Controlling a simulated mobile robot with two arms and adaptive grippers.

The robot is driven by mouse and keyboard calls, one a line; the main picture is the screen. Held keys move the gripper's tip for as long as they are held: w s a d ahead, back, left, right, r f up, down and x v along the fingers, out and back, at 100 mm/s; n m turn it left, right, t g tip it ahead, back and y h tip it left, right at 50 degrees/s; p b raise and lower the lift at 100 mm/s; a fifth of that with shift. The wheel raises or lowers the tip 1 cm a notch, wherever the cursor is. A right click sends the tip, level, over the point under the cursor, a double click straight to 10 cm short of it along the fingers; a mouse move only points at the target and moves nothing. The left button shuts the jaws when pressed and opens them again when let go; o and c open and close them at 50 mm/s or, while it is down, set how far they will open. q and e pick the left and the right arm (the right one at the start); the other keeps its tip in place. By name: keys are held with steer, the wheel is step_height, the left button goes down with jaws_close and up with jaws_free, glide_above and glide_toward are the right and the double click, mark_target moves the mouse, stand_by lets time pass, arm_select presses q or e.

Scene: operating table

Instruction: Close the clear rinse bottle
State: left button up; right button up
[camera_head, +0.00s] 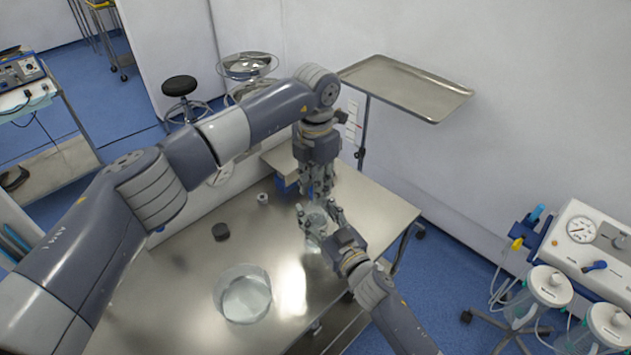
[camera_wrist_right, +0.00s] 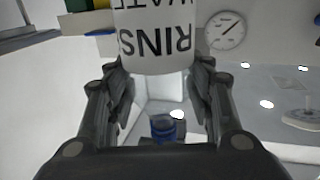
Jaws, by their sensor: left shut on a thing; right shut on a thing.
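The clear rinse bottle (camera_head: 316,217) stands upright near the table's back right part. My right gripper (camera_head: 320,222) is shut around its body. In the right wrist view its white label (camera_wrist_right: 157,40) with "RINSE WATER" lettering appears upside down between the fingers of my right gripper (camera_wrist_right: 158,100). My left gripper (camera_head: 317,190) points down directly above the bottle, its fingers shut on what seems to be the cap, mostly hidden in the head view. A blue round piece (camera_wrist_right: 168,127) at the bottle's top end appears to be this cap; whether it touches the neck is unclear.
A clear round bowl (camera_head: 243,294) stands at the front of the metal table (camera_head: 190,290). A dark round piece (camera_head: 221,231) and a small grey-white item (camera_head: 262,199) lie left of the bottle. An empty tray stand (camera_head: 405,88) is behind. The table's left part is free.

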arm_select(q)
steer(key=m, duration=0.3)
steer(key=shift+m, duration=0.3)
steer(key=m, duration=1)
steer(key=shift+m, duration=0.4)
steer(key=m, duration=1.7)
steer(key=shift+f+m, duration=0.1)
steer(key=shift+m, duration=0.2)
steer(key=m, duration=0.3)
steer(key=shift+m, duration=0.4)
steer(key=o, duration=0.7)
steer(key=shift+c, duration=0.2)
